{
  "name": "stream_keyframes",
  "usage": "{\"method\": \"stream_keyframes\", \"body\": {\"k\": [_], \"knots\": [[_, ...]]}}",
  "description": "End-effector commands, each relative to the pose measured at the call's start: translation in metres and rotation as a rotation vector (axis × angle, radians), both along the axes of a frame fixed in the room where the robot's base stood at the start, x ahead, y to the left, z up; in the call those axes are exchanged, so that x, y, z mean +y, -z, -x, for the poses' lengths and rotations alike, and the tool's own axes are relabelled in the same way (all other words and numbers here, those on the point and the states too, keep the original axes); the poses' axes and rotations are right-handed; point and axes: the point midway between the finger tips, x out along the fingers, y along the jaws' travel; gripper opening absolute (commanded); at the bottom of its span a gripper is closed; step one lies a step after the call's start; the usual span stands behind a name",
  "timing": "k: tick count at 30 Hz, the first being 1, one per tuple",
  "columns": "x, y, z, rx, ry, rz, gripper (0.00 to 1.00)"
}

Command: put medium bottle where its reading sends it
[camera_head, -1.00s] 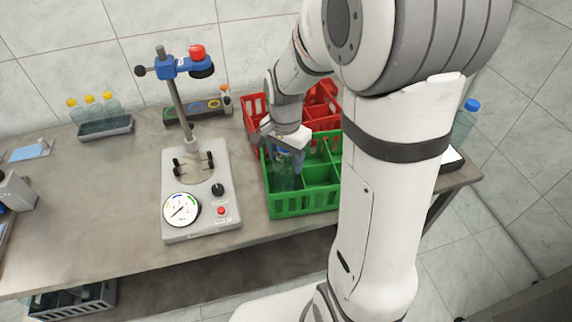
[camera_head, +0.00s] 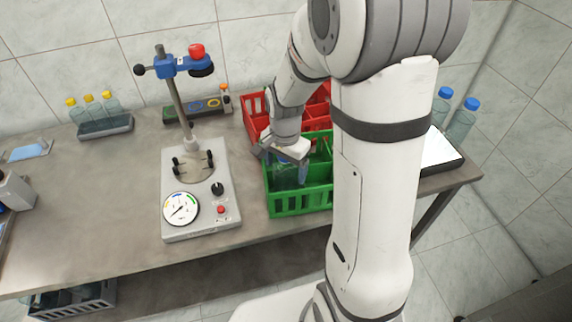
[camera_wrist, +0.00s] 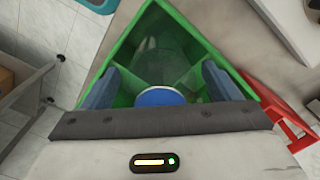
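A clear bottle with a blue cap (camera_wrist: 160,97) stands inside the green crate (camera_head: 300,205), in a compartment toward its left side. The bottle body (camera_wrist: 158,52) shows faintly in the wrist view. My gripper (camera_wrist: 160,66) is over that compartment, its two blue fingers apart on either side of the bottle, with gaps showing beside the cap. In the head view my gripper (camera_head: 287,168) reaches down into the crate. The gauge (camera_head: 181,209) on the grey test stand (camera_head: 205,222) has coloured arcs; its needle is too small to read surely.
A red crate (camera_head: 253,108) stands behind the green one. Two blue-capped bottles (camera_head: 460,122) stand at the right, behind a white-topped tray (camera_head: 440,150). Yellow-capped bottles (camera_head: 90,108) stand in a grey rack (camera_head: 105,127) at back left.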

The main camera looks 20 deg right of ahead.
Motion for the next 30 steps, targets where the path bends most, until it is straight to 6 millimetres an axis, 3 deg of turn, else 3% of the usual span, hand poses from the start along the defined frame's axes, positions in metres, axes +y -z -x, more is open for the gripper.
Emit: {"method": "stream_keyframes", "body": {"k": [10,21,30], "knots": [[0.0,-0.012,-0.001,-0.004,-0.001,0.0,0.83],[0.001,-0.089,-0.001,-0.006,-0.002,0.0,0.83],[0.001,-0.123,0.002,-0.006,-0.014,0.001,0.83]]}}
